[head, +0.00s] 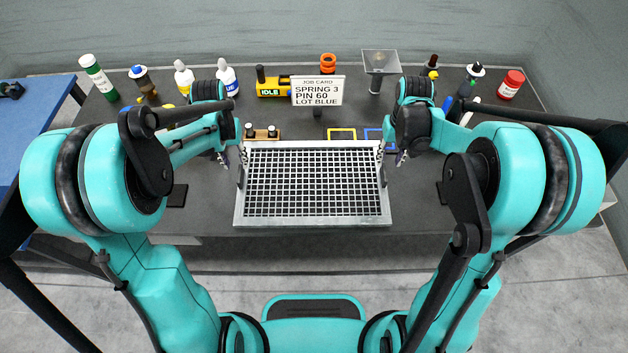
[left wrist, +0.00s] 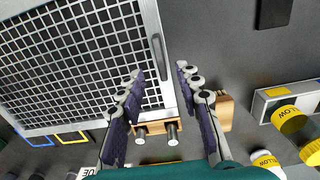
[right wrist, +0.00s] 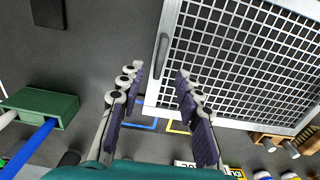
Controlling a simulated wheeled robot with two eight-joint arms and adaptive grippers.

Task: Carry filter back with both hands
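The filter is a pale metal frame with a white grid (head: 313,222), in the middle of the head view near the bench's front edge. It has a dark handle on each side, seen in the left wrist view (left wrist: 157,55) and the right wrist view (right wrist: 160,55). My left gripper (head: 232,158) is at the filter's left side; its spread fingers (left wrist: 160,72) straddle the line of the left handle. My right gripper (head: 392,160) is at the right side, fingers spread (right wrist: 160,72) either side of the right handle's line. Neither gripper visibly grips a handle.
A job card (head: 318,90) stands behind the filter. Yellow (head: 342,133) and blue (head: 374,134) outlines lie just behind it. A wooden block with two pegs (head: 262,134) is near its back left corner. Several bottles line the bench's back. Dark flat pads (head: 177,196) lie beside the filter.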

